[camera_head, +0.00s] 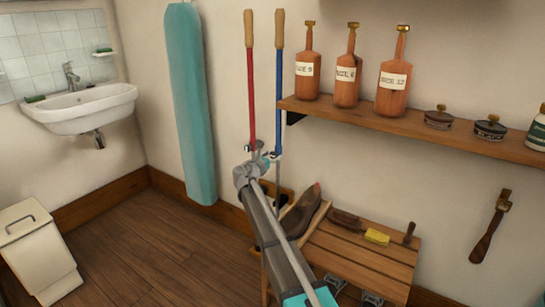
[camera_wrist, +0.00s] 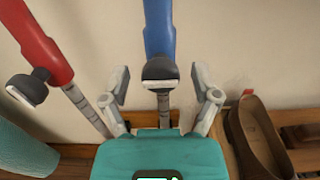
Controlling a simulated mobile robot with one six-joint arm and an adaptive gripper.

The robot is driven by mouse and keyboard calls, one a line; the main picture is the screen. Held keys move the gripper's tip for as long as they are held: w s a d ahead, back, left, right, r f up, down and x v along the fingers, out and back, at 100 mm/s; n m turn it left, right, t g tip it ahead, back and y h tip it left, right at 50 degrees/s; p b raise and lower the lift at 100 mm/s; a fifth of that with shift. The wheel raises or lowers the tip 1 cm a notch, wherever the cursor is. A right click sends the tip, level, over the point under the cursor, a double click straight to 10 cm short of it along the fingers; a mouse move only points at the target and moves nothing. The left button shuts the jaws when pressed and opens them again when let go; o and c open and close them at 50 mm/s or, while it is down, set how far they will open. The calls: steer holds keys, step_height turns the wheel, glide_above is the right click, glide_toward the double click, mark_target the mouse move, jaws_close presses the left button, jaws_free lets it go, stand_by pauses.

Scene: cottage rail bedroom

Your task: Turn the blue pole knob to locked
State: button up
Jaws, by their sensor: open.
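The blue pole (camera_head: 279,95) stands upright against the wall with a tan wooden handle on top. In the wrist view the blue pole (camera_wrist: 160,28) ends in a dark knob (camera_wrist: 160,70) with a pale face, and a thin grey rod runs down below it. My gripper (camera_wrist: 160,86) is open, with one finger on each side of the knob and a gap to it on both sides. I cannot tell how deep the knob sits between the fingers. In the head view my gripper (camera_head: 262,157) is at the lower end of the poles and hides part of them.
A red pole (camera_head: 250,95) with its own knob (camera_wrist: 27,88) stands close on the left. A shelf (camera_head: 400,128) with bottles and tins is on the right. Below are a slatted bench (camera_head: 365,250) and a brown shoe (camera_head: 303,212). A teal board (camera_head: 191,110) leans at the left.

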steer(key=shift+w+d, duration=0.1)
steer(key=shift+w, duration=0.05)
jaws_close()
stand_by(0.4)
